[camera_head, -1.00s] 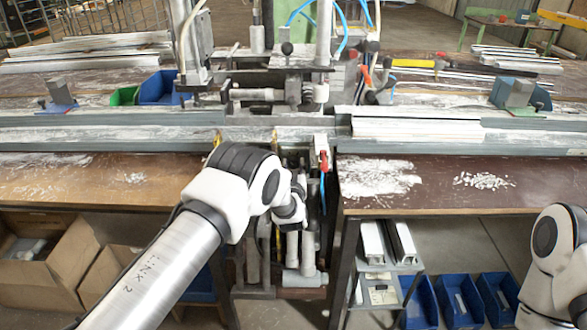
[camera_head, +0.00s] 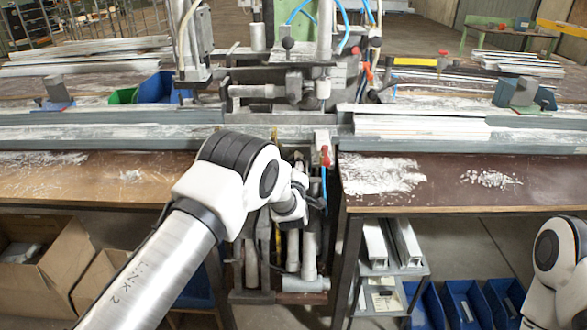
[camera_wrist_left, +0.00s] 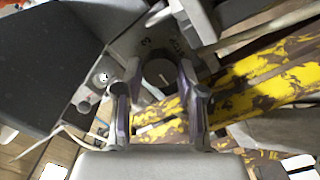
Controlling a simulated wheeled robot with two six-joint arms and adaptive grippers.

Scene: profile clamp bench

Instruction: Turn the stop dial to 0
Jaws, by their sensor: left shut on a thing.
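The stop dial (camera_wrist_left: 160,74) is a dark round knob with a pale line on its face, on a grey plate with small markings, one reading like a 3. It shows at the upper middle of the left wrist view. My left gripper (camera_wrist_left: 160,95) has one finger on each side of the dial and is shut on it. In the head view my left arm reaches to the machine's front below the rail, and the dial and fingertips are hidden there. My right gripper is out of view; only part of my right arm shows at the right edge.
Yellow worn bars (camera_wrist_left: 255,85) run close to the right of the dial. A red-handled valve with a blue hose (camera_head: 325,157) hangs just right of my left wrist. The brown bench (camera_head: 440,195) stands to the right, with blue bins (camera_head: 465,300) below.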

